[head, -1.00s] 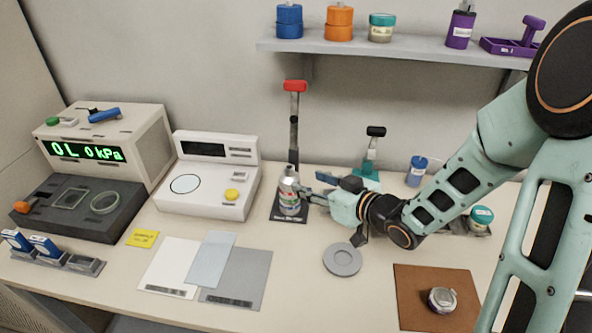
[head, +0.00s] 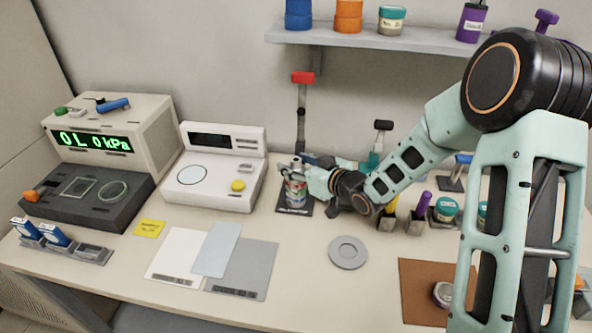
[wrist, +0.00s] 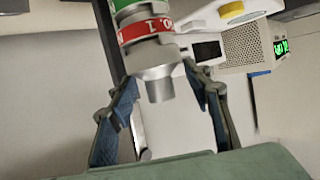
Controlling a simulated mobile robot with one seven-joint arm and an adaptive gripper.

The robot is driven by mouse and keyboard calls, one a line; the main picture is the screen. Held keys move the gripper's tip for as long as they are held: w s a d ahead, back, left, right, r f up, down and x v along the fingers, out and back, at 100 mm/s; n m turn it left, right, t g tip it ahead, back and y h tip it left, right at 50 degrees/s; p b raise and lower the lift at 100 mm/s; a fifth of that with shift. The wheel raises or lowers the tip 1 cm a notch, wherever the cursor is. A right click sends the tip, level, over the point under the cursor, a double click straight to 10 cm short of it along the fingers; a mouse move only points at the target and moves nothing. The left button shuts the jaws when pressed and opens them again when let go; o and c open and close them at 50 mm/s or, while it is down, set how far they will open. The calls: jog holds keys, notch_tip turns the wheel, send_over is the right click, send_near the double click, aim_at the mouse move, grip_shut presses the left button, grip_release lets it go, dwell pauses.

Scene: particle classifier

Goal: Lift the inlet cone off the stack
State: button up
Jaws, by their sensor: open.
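The stack (head: 296,193) stands upright on a dark base pad in the head view. In the wrist view it has a green band and a red band (wrist: 146,29), with the silver inlet cone (wrist: 152,62) narrowing to a short spout. My gripper (head: 299,172) is at the top of the stack in the head view and partly hides the cone. In the wrist view my gripper (wrist: 160,80) is open, with one blue-padded finger on each side of the cone's spout. Gaps show between the fingers and the spout.
A tall stand with a red top (head: 302,90) rises just behind the stack. A white instrument (head: 215,172) stands to its left. A grey ring (head: 348,264) lies in front, and a brown mat (head: 420,285) is at front right. Bare tabletop surrounds the ring.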

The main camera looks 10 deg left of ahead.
jog(key=shift+d, duration=0.1)
grip_shut()
dwell(0.4)
